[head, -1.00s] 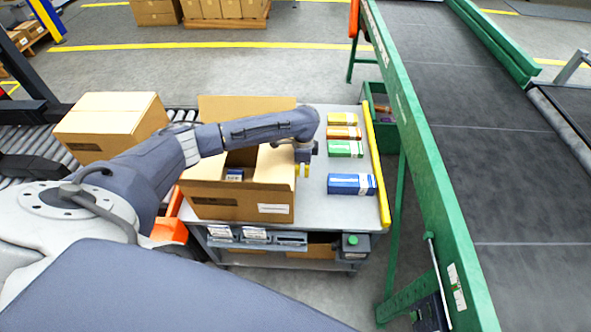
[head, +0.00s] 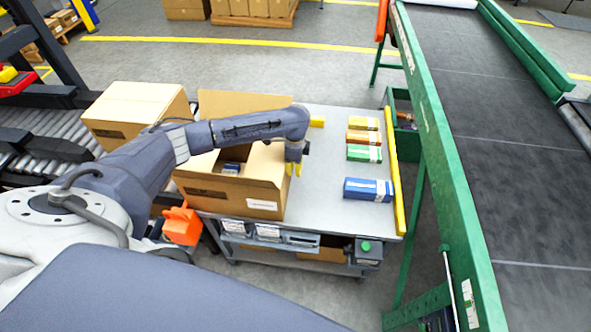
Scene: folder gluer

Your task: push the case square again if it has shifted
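The case (head: 232,198) is an open brown carton with raised flaps at the left end of the grey table (head: 325,205). Its lower left front corner is at or slightly past the table's left edge. Whether its sides are exactly square to the table I cannot tell. A blue-and-white pack (head: 231,169) lies inside. My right gripper is not in view.
Yellow, orange, green and blue packs (head: 368,189) stand along the table's right side by a yellow rail (head: 393,190). A yellow block (head: 316,121) sits behind my gripper. A closed carton (head: 138,112) is on rollers at left. A green-framed conveyor (head: 440,150) runs at right.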

